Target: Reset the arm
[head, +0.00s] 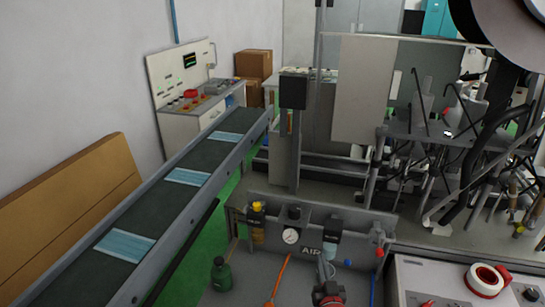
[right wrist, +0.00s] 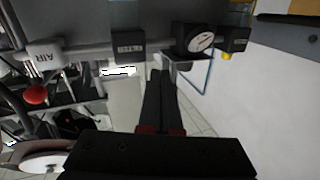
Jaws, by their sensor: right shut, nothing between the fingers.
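My right gripper (head: 325,268) shows at the bottom of the head view, in front of the grey air panel (head: 355,225) marked AIR. In the right wrist view its dark fingers (right wrist: 160,75) are together, with nothing between them. The fingers appear clear of the panel and its round gauge (right wrist: 201,42), but the exact gap is hard to tell. The gauge also shows in the head view (head: 291,236). My left gripper is in neither view.
A conveyor (head: 225,165) with several blue masks (head: 187,177) runs along the left. An orange handle (head: 278,280) and a green bottle (head: 221,274) are near the panel. A crowded machine (head: 440,150) fills the right. A red-and-white roll (head: 486,280) lies at lower right.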

